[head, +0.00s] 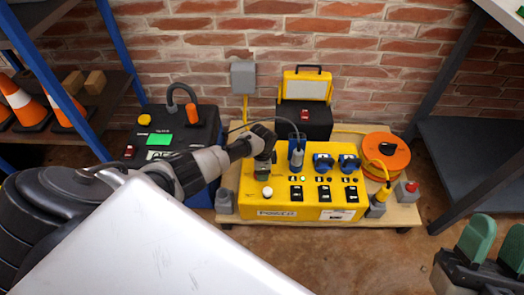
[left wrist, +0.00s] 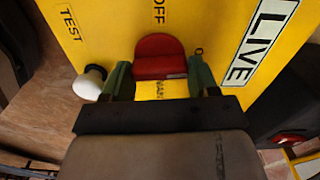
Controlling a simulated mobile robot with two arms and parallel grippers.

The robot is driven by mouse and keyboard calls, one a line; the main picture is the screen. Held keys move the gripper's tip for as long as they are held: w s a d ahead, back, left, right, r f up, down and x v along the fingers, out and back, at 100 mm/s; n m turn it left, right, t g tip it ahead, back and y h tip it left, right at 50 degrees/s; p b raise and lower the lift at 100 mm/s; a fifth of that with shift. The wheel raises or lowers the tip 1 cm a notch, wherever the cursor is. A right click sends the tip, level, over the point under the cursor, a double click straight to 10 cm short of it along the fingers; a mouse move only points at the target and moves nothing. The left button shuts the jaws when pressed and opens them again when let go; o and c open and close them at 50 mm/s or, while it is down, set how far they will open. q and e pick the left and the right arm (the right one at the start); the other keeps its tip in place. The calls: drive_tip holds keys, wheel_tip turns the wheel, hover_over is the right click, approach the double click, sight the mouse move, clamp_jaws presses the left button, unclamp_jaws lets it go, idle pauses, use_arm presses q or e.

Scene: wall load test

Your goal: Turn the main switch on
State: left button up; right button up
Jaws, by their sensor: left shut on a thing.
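The yellow power box (head: 250,187) stands on a low wooden cart before the brick wall. My left gripper (head: 264,150) reaches down to its left part and hides the main switch in the head view. In the left wrist view, the red main switch handle (left wrist: 160,57) sits between the green fingers of my left gripper (left wrist: 160,76), which is shut on it. The word OFF stands beyond the handle, and a partly covered label is on the near side. A white knob (left wrist: 92,82) is left of the fingers. My right gripper (head: 497,240) is open and empty at lower right.
Blue sockets (head: 348,162) and black switches (head: 324,193) are on the box. An orange cable reel (head: 386,155) and a red button (head: 410,186) are at its right. A work light (head: 307,86) stands behind. Shelves flank the cart; a black unit (head: 190,137) stands left.

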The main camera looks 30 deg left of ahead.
use_arm(q)
drive_tip(key=shift+d+m, duration=0.1)
drive_tip(key=shift+m, duration=0.6)
drive_tip(key=o, duration=0.9)
drive_tip(key=shift+r, duration=0.15)
use_arm(e)
drive_tip(key=shift+w, duration=0.1)
use_arm(q)
drive_tip(key=shift+r, duration=0.2)
wheel_tip(320, 180, up, 5)
drive_tip(key=p, duration=0.3)
drive_tip(key=shift+f, duration=0.1)
drive_tip(key=shift+r+p, duration=1.4)
drive_tip(key=shift+r, duration=1.25)
use_arm(e)
wheel_tip(320, 180, down, 15)
drive_tip(key=d+g+h, duration=0.1)
drive_tip(key=g+h, duration=0.1)
drive_tip(key=g, duration=0.5)
drive_tip(key=w+d+g+h, duration=0.1)
drive_tip(key=g+h, duration=0.2)
drive_tip(key=g, duration=0.5)
drive_tip(key=shift+d+f+m+h, duration=0.15)
drive_tip(key=shift+d+m+h, duration=0.1)
drive_tip(key=shift+m+h, duration=0.05)
drive_tip(key=shift+w, duration=0.1)
